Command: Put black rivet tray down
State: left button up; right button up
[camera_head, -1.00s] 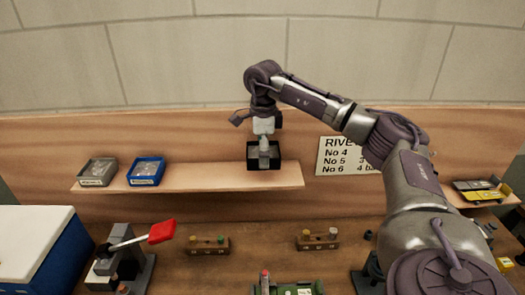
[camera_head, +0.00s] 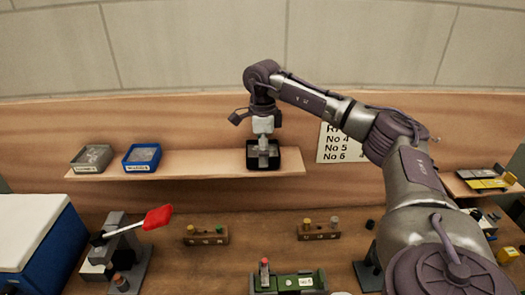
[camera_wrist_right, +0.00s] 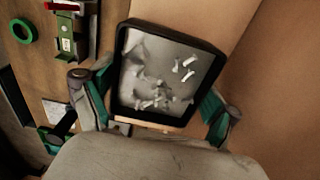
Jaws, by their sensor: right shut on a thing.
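The black rivet tray (camera_head: 263,167) is at the right part of the wooden wall shelf. My right gripper (camera_head: 263,147) reaches it from above. In the right wrist view my right gripper (camera_wrist_right: 158,96) has its green-padded fingers on opposite sides of the tray (camera_wrist_right: 211,50), shut on it. Several pale rivets (camera_wrist_right: 160,90) lie inside. The tray looks level over the shelf; whether its underside touches the board is hard to tell. My left gripper is not in view.
On the shelf (camera_head: 200,165), a grey bin (camera_head: 91,158) and a blue bin (camera_head: 142,158) stand left of the tray, with a bare gap between. A sign (camera_head: 340,145) hangs behind my right arm.

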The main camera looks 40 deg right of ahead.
jog(key=shift+f, duration=0.45)
jog(key=o, duration=1.2)
